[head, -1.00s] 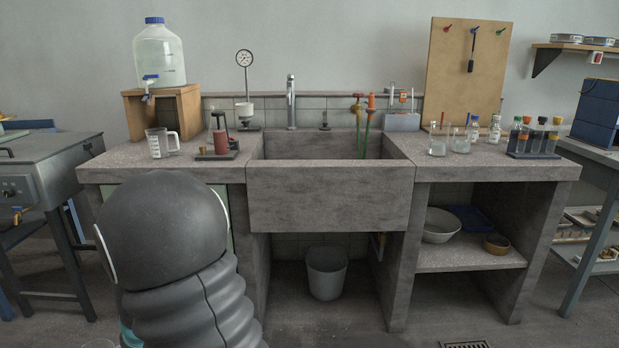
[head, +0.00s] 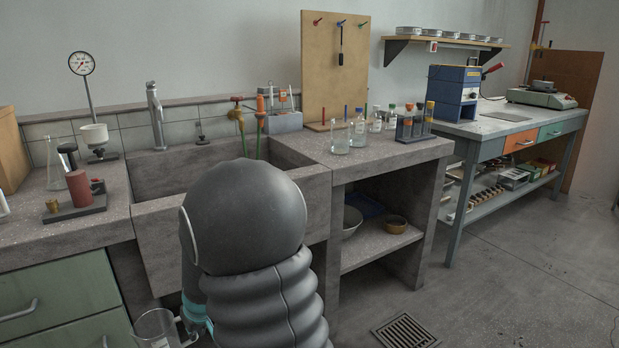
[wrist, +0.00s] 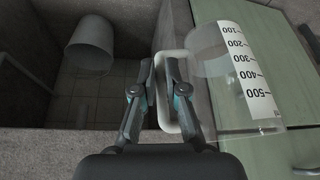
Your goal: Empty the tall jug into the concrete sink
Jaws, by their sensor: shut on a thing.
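My gripper (head: 196,314) is shut on the white handle (wrist: 162,120) of a clear jug (head: 155,332), low in front of the green cabinet. In the wrist view the handle runs between the fingers (wrist: 159,72), and the jug (wrist: 235,75) shows a white scale marked 100 to 500. The jug looks about upright in the head view, but its lower part is cut off. I cannot tell how much it holds. The concrete sink (head: 165,250) is beyond and above it, its right part hidden by my arm. The jug is outside the sink.
A grey tap (head: 155,115) stands behind the sink. A stand with a red cylinder (head: 79,188) is on the left counter. Glass bottles (head: 359,133) and a tube rack (head: 412,130) stand on the right counter. A bin (wrist: 90,48) is in the space under the sink.

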